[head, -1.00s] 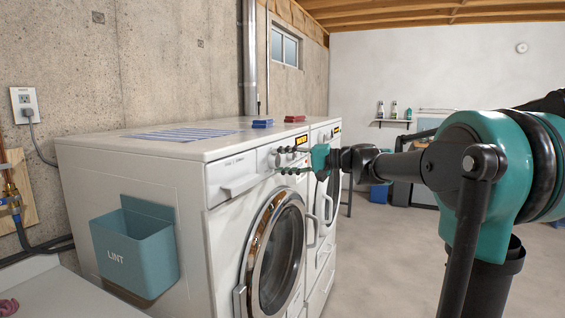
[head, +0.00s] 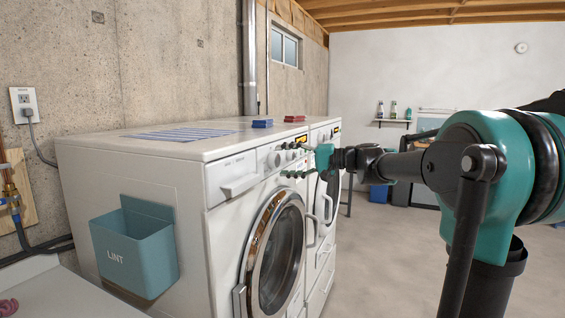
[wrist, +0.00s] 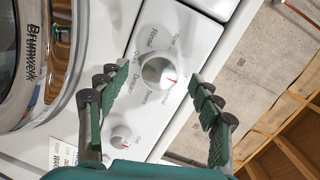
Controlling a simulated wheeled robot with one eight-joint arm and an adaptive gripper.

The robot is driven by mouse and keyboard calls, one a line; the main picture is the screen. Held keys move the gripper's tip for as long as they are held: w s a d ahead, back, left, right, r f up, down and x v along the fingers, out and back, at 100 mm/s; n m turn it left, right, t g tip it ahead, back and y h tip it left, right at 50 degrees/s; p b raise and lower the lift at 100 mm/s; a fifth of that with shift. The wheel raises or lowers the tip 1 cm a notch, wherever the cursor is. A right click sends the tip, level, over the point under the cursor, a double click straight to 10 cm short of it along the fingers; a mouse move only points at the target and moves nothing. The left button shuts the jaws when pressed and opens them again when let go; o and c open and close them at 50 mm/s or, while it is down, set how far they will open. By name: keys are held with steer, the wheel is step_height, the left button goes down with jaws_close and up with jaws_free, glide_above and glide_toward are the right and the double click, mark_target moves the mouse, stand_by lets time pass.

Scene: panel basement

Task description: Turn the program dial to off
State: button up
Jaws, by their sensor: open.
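In the head view the dial (head: 275,159) is on the front of the nearer white machine (head: 150,160). My gripper (wrist: 159,80) is open, its two teal fingers on either side of the dial with gaps visible. In the head view my gripper (head: 289,160) is at the panel; contact is not visible.
A smaller knob (wrist: 121,138) sits beside the program dial. The round door (head: 275,255) is below the panel. A teal lint bin (head: 135,250) hangs on the machine's side. Blue and red items (head: 262,123) lie on top. The floor at right is open.

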steer(key=v, duration=1)
steer(key=shift+d, duration=0.35)
steer(key=shift+s, duration=0.1)
steer(key=s+d+f+h, duration=0.1)
steer(key=s+f+h, duration=0.4)
steer(key=f, duration=0.8)
steer(key=s+d+f+h, duration=0.1)
steer(key=s+f+h, duration=0.35)
steer(key=f, duration=0.95)
steer(key=s+d+f+h, duration=0.3)
steer(key=s+d+f, duration=0.3)
steer(key=s+f, duration=0.1)
steer(key=s+d+f+h, duration=0.4)
steer(key=s+d+f, duration=0.2)
steer(key=f, duration=0.4)
steer(key=shift+s+f+n, duration=0.25)
steer(key=shift+s+n, duration=0.05)
steer(key=shift+s, duration=0.6)
